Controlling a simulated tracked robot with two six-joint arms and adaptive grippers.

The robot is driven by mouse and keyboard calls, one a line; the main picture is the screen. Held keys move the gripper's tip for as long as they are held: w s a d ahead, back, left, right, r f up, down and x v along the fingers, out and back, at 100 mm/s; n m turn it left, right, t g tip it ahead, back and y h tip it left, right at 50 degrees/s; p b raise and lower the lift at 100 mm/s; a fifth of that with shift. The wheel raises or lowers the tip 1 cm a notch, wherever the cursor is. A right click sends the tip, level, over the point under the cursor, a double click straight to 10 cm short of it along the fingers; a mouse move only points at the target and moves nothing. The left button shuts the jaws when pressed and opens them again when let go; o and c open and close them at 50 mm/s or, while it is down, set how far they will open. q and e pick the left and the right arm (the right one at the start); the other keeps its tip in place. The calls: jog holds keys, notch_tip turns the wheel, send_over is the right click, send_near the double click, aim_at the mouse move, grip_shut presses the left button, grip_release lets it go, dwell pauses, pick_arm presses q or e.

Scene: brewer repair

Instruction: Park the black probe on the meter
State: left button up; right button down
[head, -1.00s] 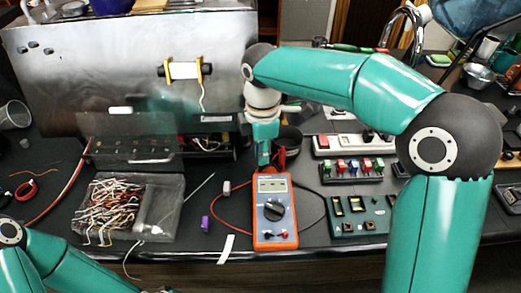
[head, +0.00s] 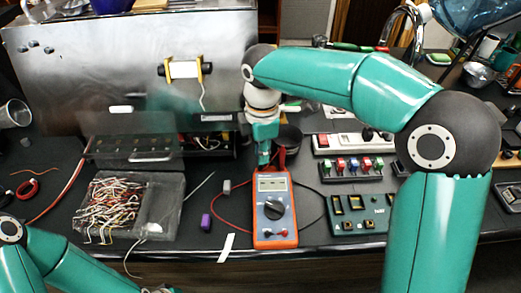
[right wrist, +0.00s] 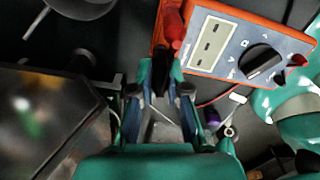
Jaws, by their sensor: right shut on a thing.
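The orange meter (head: 291,215) stands on the bench front, its dial and grey screen facing me; it also shows in the right wrist view (right wrist: 228,75). My right gripper (head: 264,160) is at the meter's top edge, fingers pointing down, and shows in the right wrist view (right wrist: 160,75). A red probe (right wrist: 174,30) is at the meter's top end, beside my fingertips. A black lead (head: 313,222) loops right of the meter, a red lead (head: 216,208) left. My left gripper is not in view.
A green socket board (head: 362,228) and a switch strip (head: 350,178) are close on the right. The metal brewer housing (head: 110,80) stands behind.

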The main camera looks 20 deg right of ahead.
jog(key=c, duration=1.1)
grip_release()
notch_tip(320, 180, up, 12)
jog(key=shift+f, duration=0.1)
